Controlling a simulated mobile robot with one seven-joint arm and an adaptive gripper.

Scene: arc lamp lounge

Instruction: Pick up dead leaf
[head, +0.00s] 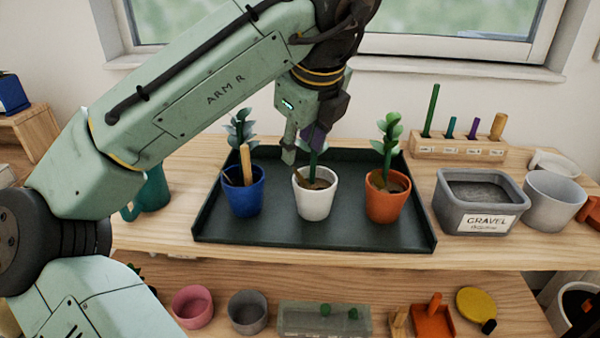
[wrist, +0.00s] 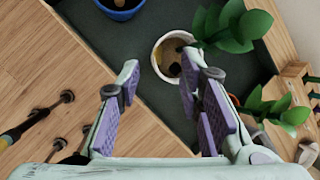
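A white pot (head: 314,205) with a green plant stands in the middle of a dark tray (head: 320,236). A small brown leaf-like piece (head: 300,178) shows at its left rim; I cannot tell for certain that it is the dead leaf. Brown pieces also show in the blue pot (head: 243,200) and the terracotta pot (head: 386,205). My gripper (head: 302,147) is above the white pot, close to its plant. In the wrist view my gripper (wrist: 158,72) has its purple-padded fingers apart with nothing between them. The white pot (wrist: 156,67) lies beyond the tips, partly covered by the right finger.
A gravel tub (head: 478,194), a grey pot (head: 554,203) and a wooden rack of coloured handles (head: 458,147) stand right of the tray. A green mug (head: 154,190) is at the left. The tray's front is clear. A lower shelf holds several containers.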

